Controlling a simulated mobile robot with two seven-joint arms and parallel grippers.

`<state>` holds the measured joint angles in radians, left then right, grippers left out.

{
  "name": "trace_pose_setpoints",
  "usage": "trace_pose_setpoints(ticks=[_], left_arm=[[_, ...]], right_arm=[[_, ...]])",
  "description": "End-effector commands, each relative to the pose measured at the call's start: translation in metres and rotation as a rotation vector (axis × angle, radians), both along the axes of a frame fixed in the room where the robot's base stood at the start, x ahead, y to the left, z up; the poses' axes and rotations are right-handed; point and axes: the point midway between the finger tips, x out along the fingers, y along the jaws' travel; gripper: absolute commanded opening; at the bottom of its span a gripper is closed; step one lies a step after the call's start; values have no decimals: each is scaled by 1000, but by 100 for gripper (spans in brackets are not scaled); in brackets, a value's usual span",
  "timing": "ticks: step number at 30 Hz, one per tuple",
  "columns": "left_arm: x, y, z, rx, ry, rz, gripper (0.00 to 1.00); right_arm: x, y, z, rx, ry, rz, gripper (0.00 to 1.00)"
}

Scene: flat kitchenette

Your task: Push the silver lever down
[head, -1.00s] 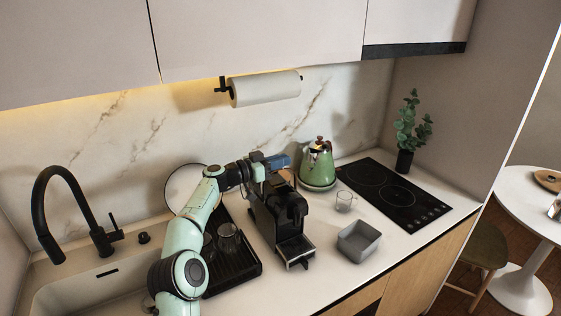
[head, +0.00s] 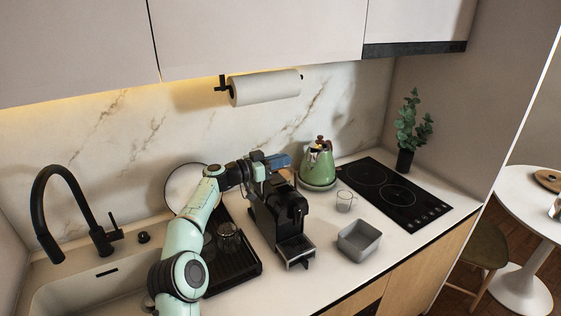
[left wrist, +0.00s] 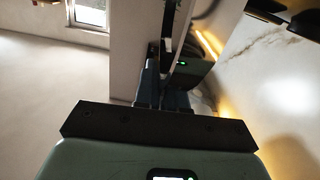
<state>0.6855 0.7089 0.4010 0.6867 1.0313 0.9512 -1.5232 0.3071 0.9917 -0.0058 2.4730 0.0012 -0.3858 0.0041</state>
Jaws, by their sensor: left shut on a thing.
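The black coffee machine (head: 290,220) stands on the counter in the middle of the head view. My left gripper (head: 279,161), with blue fingers, is at the top rear of this machine. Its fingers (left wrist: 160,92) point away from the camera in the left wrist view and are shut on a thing. That thing appears to be the silver lever, which is mostly hidden by the fingers and too small to make out in the head view. My right gripper is not in view.
A green kettle (head: 318,165) stands close to the right of the gripper. A glass mug (head: 345,201), a grey bin (head: 359,241) and a black hob (head: 395,195) are further right. A black drying rack (head: 238,262) with glasses lies left of the machine.

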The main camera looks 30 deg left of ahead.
Motion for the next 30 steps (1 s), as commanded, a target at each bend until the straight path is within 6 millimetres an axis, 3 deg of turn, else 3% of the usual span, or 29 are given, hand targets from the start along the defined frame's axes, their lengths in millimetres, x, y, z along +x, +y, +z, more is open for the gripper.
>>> trace_pose_setpoints(ticks=[11, 21, 30], left_arm=[[-7, -14, -3, 86, -50, -5, 0], [-22, -42, -10, 306, -166, -5, 0], [-31, -60, -15, 459, -246, -3, 0]], right_arm=[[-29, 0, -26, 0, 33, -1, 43], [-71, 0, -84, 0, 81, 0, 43], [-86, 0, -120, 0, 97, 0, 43]])
